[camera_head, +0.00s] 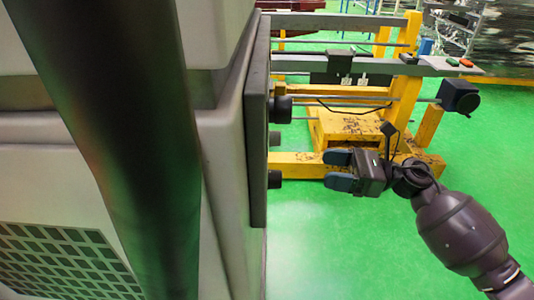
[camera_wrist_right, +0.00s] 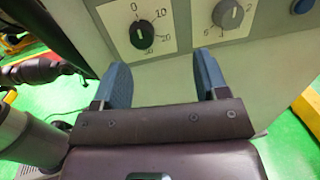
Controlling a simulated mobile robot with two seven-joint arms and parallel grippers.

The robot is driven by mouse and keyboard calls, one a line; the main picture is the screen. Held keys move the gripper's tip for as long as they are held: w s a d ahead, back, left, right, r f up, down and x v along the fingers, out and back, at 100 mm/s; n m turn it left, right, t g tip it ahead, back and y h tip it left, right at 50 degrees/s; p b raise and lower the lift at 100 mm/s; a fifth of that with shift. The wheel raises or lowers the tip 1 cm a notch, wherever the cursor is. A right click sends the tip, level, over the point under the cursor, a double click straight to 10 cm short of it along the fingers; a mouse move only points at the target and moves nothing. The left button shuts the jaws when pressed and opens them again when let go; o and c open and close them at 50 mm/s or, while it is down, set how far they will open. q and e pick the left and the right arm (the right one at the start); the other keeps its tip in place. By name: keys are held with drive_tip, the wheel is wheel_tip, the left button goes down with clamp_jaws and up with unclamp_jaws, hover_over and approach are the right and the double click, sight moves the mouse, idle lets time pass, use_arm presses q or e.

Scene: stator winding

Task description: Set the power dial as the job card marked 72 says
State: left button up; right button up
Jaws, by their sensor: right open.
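A black dial (camera_wrist_right: 142,34) sits on a white plate with a scale reading 0, 10, 20 and 30 in the right wrist view. A grey dial (camera_wrist_right: 228,14) with a smaller number scale is to its right. No label tells which is the power dial, and the pointers are too small to read surely. My right gripper (camera_head: 334,170) is open and empty, to the right of the panel in the head view. In the wrist view its two blue fingers (camera_wrist_right: 163,72) stand apart below the dials, touching neither. No job card is visible. My left gripper is not in view.
The panel (camera_head: 258,130) is seen edge-on, with a large black knob (camera_head: 282,110) and smaller knobs sticking out. A blue button (camera_wrist_right: 303,5) is at the panel's right. A yellow frame machine (camera_head: 345,127) stands behind my gripper. Green floor (camera_head: 330,250) is clear below.

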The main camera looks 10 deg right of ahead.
sight(275, 177)
drive_tip(key=a+n, duration=0.1)
drive_tip(key=a, duration=0.2)
drive_tip(key=a+n+g+p, duration=0.1)
drive_tip(key=a, duration=0.3)
drive_tip(key=a+n+g, duration=0.1)
drive_tip(key=a+n, duration=0.1)
drive_tip(key=a, duration=0.2)
drive_tip(key=shift+f, duration=0.4)
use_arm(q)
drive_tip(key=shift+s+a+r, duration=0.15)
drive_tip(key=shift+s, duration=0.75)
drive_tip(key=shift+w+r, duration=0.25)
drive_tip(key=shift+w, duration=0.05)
use_arm(e)
drive_tip(key=c, duration=0.9)
